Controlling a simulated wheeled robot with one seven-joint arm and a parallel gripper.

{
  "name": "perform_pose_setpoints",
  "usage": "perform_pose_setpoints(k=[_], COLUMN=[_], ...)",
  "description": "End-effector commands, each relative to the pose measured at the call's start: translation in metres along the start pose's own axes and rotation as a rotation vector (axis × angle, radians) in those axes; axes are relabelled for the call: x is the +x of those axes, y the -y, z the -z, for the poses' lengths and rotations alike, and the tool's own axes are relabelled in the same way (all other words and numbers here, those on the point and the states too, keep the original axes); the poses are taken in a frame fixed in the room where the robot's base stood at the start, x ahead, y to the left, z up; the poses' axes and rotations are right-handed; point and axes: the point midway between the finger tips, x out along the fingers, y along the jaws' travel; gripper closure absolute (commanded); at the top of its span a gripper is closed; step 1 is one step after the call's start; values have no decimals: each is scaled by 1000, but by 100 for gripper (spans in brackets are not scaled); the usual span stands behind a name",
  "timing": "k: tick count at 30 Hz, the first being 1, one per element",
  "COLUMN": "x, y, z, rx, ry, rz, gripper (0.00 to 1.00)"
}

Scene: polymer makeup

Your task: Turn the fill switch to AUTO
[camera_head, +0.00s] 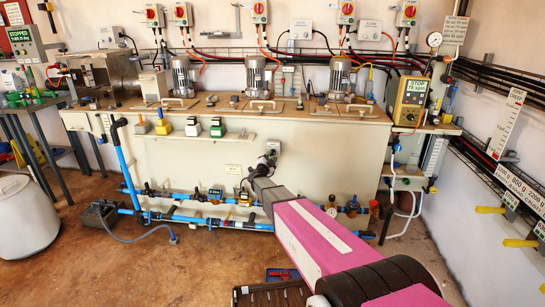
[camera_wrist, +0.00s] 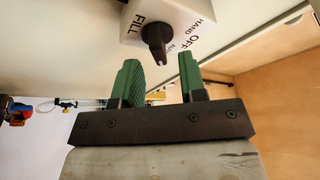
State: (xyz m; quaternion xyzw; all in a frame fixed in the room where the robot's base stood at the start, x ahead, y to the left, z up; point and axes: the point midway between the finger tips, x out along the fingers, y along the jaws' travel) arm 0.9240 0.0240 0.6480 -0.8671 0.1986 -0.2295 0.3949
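The fill switch is a small white box (camera_wrist: 192,18) with a black knob (camera_wrist: 156,38), at the top of the wrist view. It is lettered FILL, HAND and OFF, with a smaller word beside the knob that is hard to read. I cannot tell which setting the knob points to. My gripper (camera_wrist: 161,72) has two green fingers, open, with nothing between them. The knob lies just beyond the fingertips, roughly in line with the gap and apart from them. In the head view my gripper (camera_head: 267,161) is at the pale cabinet front, just below the switch box (camera_head: 273,145).
The cabinet (camera_head: 330,165) carries a worktop with several motor pumps. Blue pipes (camera_head: 185,218) with valves run low along its front. A control box reading STOP (camera_head: 411,100) stands at the right. A grey bin (camera_head: 25,220) stands on the floor at the left.

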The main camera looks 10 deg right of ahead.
Motion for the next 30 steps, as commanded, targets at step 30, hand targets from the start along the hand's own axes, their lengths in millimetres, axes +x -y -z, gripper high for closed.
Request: perform_pose_setpoints(k=[30], x=[-88], y=[2], z=[3], rx=[-15], ry=[57], rz=[15], gripper=[62])
